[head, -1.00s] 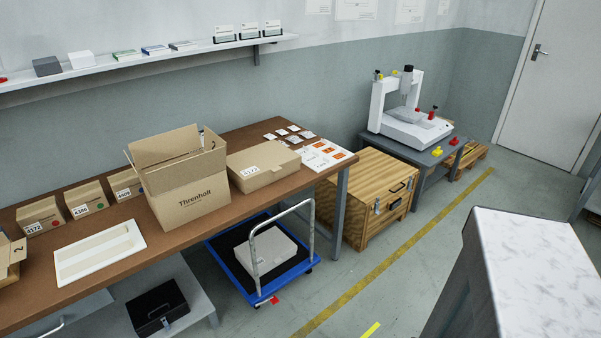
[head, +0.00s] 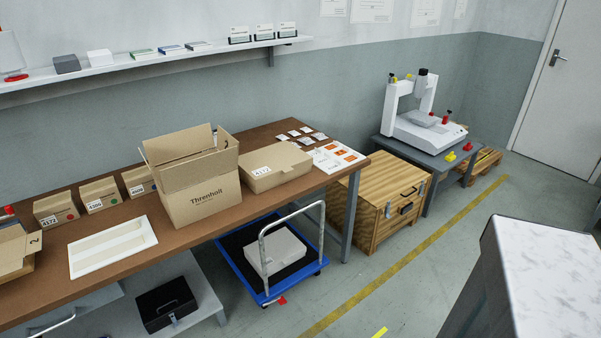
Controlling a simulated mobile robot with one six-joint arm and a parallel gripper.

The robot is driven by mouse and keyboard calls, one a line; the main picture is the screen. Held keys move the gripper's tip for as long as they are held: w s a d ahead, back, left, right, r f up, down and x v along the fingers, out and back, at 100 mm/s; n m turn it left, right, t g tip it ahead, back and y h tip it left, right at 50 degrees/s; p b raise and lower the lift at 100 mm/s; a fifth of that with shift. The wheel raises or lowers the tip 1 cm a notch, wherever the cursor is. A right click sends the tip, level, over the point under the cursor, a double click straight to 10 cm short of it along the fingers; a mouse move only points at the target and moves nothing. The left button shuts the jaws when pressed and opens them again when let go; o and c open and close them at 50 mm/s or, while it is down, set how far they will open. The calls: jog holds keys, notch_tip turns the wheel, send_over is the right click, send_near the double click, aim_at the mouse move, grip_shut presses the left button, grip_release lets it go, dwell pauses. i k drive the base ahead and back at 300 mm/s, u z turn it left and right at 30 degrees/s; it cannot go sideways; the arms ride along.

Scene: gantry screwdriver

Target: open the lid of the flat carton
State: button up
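My gripper is not in view.
White cards and an orange-marked sheet (head: 338,157) lie right of the carton. A white tray (head: 87,267) and small numbered boxes (head: 99,195) are on the left. Below stands a blue trolley (head: 256,293); a wooden crate (head: 371,208) is at the bench's right.

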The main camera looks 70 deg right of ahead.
aim_at(272, 165)
jog(key=z, duration=1.05)
jog(key=i, duration=0.6)
jog(key=u, duration=0.05)
jog(key=k, duration=0.6)
jog(key=u, duration=0.05)
